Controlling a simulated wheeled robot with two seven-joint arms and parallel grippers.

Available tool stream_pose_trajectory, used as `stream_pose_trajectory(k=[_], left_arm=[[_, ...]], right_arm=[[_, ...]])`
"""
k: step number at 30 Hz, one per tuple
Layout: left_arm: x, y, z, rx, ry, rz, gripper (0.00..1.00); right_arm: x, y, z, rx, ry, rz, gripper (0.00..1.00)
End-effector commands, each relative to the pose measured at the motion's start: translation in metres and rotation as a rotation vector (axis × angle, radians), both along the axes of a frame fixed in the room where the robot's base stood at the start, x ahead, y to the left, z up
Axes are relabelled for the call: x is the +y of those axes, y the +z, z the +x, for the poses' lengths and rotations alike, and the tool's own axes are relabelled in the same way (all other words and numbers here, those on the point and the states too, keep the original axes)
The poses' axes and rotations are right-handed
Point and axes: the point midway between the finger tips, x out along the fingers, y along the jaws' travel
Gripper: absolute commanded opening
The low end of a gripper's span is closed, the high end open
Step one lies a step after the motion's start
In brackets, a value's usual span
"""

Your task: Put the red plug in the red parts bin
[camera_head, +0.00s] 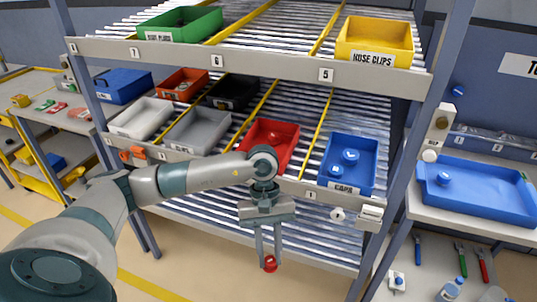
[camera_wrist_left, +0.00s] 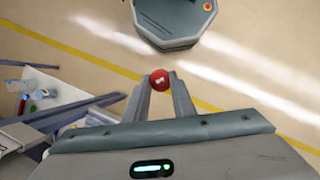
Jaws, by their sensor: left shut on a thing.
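The red plug (camera_head: 270,264) is held between the fingertips of my left gripper (camera_head: 268,258), which points downward in front of the rack. In the left wrist view the red plug (camera_wrist_left: 160,79) shows a small white mark, between the two fingertips (camera_wrist_left: 160,84). A red parts bin (camera_head: 285,132) sits on the rack's middle shelf, behind and above the gripper; my wrist covers part of its front, and a red item shows inside. A smaller orange-red bin (camera_head: 182,84) sits further back on the left. My right gripper is not in view.
A blue bin labelled CAPS (camera_head: 347,174) stands right of the red bin, and a grey bin (camera_head: 197,130) stands left. The shelf's front rail (camera_head: 311,195) runs behind my gripper. A blue tray (camera_head: 480,205) lies on the right bench. Open floor is below.

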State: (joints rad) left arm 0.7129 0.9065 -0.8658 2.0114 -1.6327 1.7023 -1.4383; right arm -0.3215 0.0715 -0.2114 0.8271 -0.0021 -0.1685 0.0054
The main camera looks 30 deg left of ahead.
Motion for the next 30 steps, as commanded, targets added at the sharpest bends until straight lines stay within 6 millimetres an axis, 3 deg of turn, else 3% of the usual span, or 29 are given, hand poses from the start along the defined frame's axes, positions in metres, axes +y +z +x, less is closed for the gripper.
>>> stream_pose_trajectory(k=[3,12,30], left_arm=[[0.027,0.011,0.005,-0.001,0.288,0.003,0.0],[0.08,0.052,0.014,-0.004,0.947,0.004,0.0],[0.154,0.141,0.013,-0.008,1.994,-0.004,0.0]], right_arm=[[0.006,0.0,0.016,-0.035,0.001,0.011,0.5],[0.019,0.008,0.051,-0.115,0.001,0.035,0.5],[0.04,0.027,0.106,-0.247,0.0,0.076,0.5]])
